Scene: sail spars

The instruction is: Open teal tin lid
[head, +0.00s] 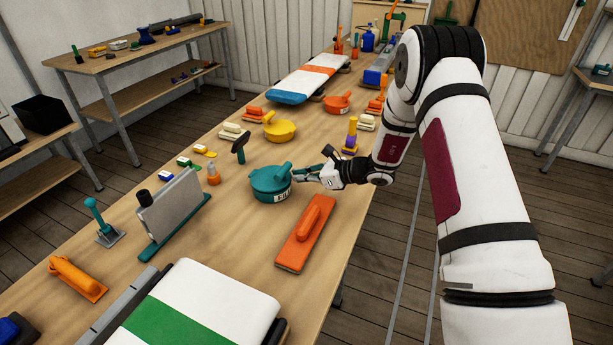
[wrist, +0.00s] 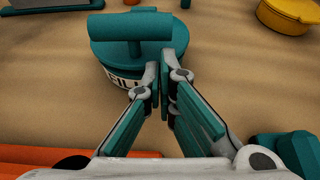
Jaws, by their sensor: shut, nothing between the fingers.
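The teal tin (head: 270,188) stands upright on the workbench, with a white label on its side. Its teal lid (wrist: 98,45) sits on top and carries a teal bar handle (wrist: 130,26). In the head view the handle (head: 278,172) sits on top of the lid. My gripper (wrist: 163,72) is shut and empty. In the wrist view its fingertips are just in front of the tin's near right side, below the handle. In the head view my gripper (head: 298,176) is at the right of the tin. I cannot tell whether the fingertips touch it.
An orange float (head: 306,234) lies near the bench's front edge beside the tin. A yellow pan (head: 280,130) and a dark hammer-like tool (head: 239,148) stand behind it. A grey plate in a teal stand (head: 172,212) is to the left. Bare bench (head: 225,235) lies left of the float.

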